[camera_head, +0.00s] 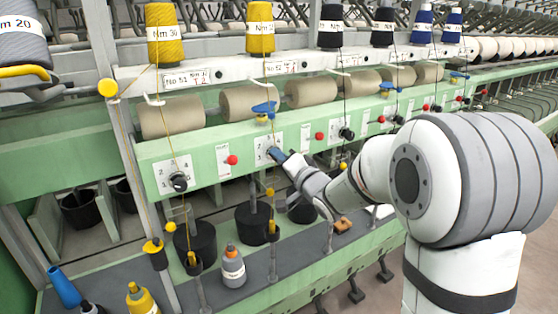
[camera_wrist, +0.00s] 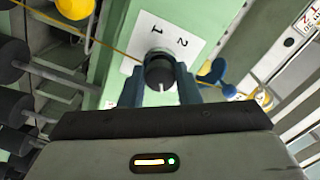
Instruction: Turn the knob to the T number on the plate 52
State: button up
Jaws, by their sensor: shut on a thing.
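The plate (camera_head: 275,68) above the second station seems to read No 52; its T number is too small to read surely. Below it, a white dial card (camera_head: 261,142) sits on the green rail. In the wrist view, the dark round knob (camera_wrist: 160,70) stands on the card (camera_wrist: 195,32), where the numbers 1 and 2 show. The knob's pale mark points toward the gripper's palm. My gripper (camera_wrist: 159,88) is shut on the knob, one blue-grey finger each side. In the head view my gripper (camera_head: 277,155) hides the knob and the lower card.
Another knob (camera_head: 179,182) on a numbered card stands at left, under a No 51 plate (camera_head: 187,79). Red buttons (camera_head: 232,160) and a blue lever (camera_head: 264,108) are close to the dial. Bottles (camera_head: 233,267) stand on the lower shelf.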

jog(key=shift+s+f, duration=0.1)
jog(key=shift+f, duration=0.2)
jog(key=o, duration=0.6)
jog(key=shift+c, duration=0.2)
jog(key=o, duration=0.4)
jog(key=shift+r, duration=0.2)
jog(key=b+v, duration=0.1)
jog(key=v, duration=0.6)
jog(key=shift+s+d, duration=0.25)
jog(key=shift+s, duration=0.1)
